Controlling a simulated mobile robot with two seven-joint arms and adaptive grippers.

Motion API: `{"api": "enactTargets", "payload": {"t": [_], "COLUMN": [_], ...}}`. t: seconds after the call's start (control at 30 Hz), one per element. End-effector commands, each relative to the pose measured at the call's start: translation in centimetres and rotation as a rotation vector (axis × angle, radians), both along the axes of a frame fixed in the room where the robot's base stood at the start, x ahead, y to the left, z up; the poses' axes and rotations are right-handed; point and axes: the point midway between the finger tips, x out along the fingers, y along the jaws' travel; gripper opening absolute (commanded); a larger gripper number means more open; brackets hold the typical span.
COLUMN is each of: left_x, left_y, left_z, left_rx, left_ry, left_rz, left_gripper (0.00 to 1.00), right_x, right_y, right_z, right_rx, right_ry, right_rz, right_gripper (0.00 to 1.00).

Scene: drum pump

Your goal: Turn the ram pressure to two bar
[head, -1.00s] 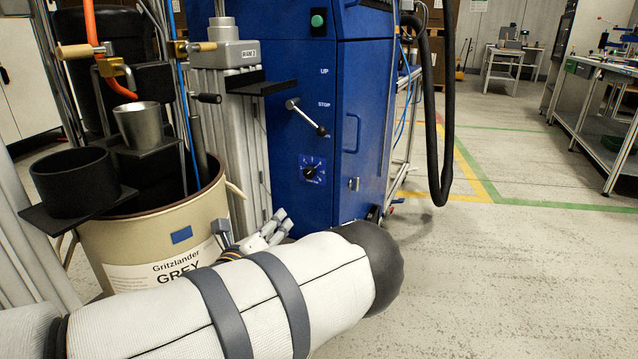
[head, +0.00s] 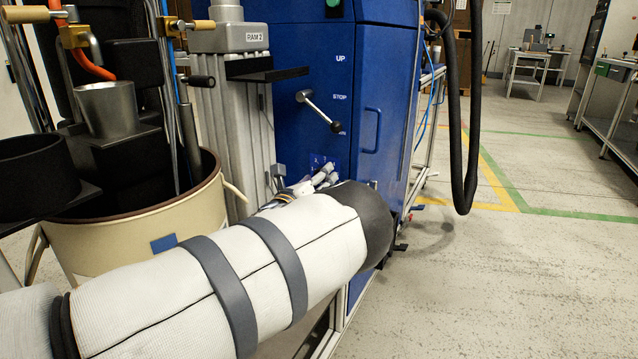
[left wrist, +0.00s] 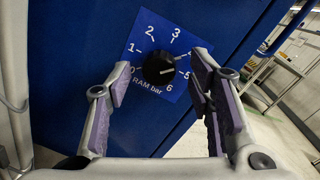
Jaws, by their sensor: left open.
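The ram pressure knob (left wrist: 158,68) is black and round on a blue plate (left wrist: 138,55) marked "RAM bar" with numbers from 0 to 6. A pale mark on its right side seems to point between 3 and 5; the exact reading is unclear. My left gripper (left wrist: 162,66) is open, its two purple-padded fingers on either side of the knob in the picture. I cannot tell whether they touch it. In the head view my left gripper (head: 322,178) is in front of the blue cabinet's lower part and hides the knob. My right gripper is not in view.
The blue cabinet (head: 395,130) has a lever (head: 319,110) with a black ball above the gripper. A grey column labelled RAM 2 (head: 232,38) and a beige drum (head: 110,235) stand left. A black hose (head: 468,130) hangs right. Floor at right is clear.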

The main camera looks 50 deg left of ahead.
Motion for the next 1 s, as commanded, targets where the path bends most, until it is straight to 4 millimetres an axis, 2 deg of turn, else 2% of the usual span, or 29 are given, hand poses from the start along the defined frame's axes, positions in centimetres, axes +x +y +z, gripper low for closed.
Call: {"api": "enactTargets", "payload": {"t": [0.3, 0.33, 0.53, 0.8, 1.0], "left_x": [0.66, 0.65, 0.64, 0.63, 0.63], "left_y": [0.32, 0.32, 0.30, 0.28, 0.27], "left_z": [0.10, 0.10, 0.08, 0.13, 0.32], "left_rx": [0.001, 0.001, 0.000, -0.014, -0.094], "left_ry": [0.001, 0.001, 0.000, -0.005, -0.031], "left_rz": [0.001, 0.001, 0.001, 0.000, 0.000], "left_gripper": [0.48, 0.45, 0.00, 0.00, 0.00], "right_x": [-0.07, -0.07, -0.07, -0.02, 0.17], "right_y": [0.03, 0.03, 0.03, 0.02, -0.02], "right_z": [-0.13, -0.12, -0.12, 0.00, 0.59], "right_rx": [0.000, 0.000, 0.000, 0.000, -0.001], "right_ry": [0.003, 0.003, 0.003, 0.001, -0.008], "right_rz": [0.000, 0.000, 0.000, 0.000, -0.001], "right_gripper": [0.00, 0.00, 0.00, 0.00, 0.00]}}
